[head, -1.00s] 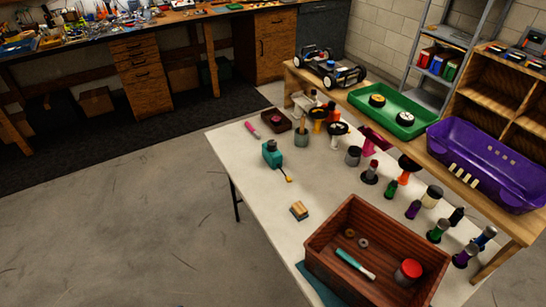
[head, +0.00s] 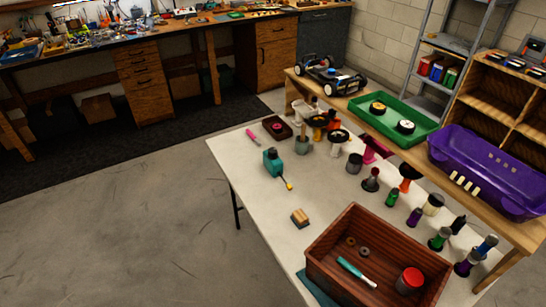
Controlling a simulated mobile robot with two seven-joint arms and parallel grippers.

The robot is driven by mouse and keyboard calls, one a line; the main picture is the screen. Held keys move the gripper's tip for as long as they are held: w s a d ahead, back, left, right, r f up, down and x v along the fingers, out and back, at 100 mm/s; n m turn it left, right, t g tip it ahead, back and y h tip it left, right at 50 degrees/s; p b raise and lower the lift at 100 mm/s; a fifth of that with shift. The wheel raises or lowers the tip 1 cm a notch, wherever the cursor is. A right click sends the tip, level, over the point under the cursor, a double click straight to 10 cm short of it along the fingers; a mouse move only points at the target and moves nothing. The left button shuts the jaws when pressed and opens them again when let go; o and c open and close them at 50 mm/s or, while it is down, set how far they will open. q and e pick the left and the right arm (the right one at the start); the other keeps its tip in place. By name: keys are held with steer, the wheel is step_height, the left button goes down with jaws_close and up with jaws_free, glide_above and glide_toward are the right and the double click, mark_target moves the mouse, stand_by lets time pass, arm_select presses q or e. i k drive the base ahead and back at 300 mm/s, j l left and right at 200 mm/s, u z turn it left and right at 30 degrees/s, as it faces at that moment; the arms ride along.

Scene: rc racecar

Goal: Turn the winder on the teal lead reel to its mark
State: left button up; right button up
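The teal lead reel (head: 273,163) stands on the left part of the pale table (head: 252,210), near its left edge. A dark piece shows at its top, and a short lead with a yellow end (head: 289,186) lies on the table at its front right. The winder and its mark are too small to make out. Neither of my grippers is in view, and nothing touches the reel.
A wooden block (head: 299,218) and a brown wooden crate (head: 320,250) are nearer. A pink-handled tool (head: 253,136) and a small dark tray (head: 277,126) lie behind the reel. Several bottles and cups stand to the right. Table left of the block is clear.

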mark_target(272, 151)
steer(key=k+z, duration=0.1)
steer(key=k, duration=0.5)
steer(key=k+l+z, duration=0.1)
steer(key=k, duration=0.5)
steer(key=z, duration=1.65)
steer(key=j, duration=0.5)
steer(key=i+j+z, duration=0.15)
steer(key=j, duration=0.35)
steer(key=i+j, duration=0.1)
steer(key=j, duration=1.55)
steer(key=i+j, duration=0.15)
steer(key=j, duration=0.7)
steer(key=i+j, duration=0.1)
steer(key=j, duration=0.7)
